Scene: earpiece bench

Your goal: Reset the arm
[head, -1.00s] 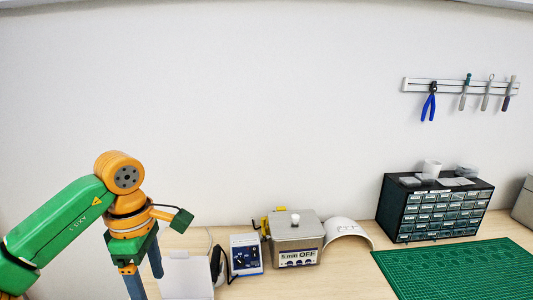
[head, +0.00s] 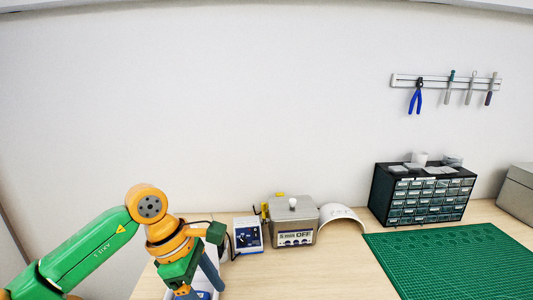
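My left arm, green and orange, comes in from the lower left. Its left gripper (head: 200,288) points down over the left part of the bench, at the bottom edge of the head view. One grey-blue finger shows clearly, set apart from the other finger's mount, so the gripper looks open. The second fingertip is cut off by the picture edge. A pale object partly shows behind and below the fingers, mostly hidden; I see nothing clearly held. My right gripper is not in view.
Along the wall stand a blue-and-white control unit (head: 247,235), a metal box marked OFF (head: 292,222), a white curved cover (head: 340,217) and a drawer cabinet (head: 423,195). A green mat (head: 450,262) lies at right. Tools hang on a wall rail (head: 445,82). The front middle bench (head: 320,275) is bare.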

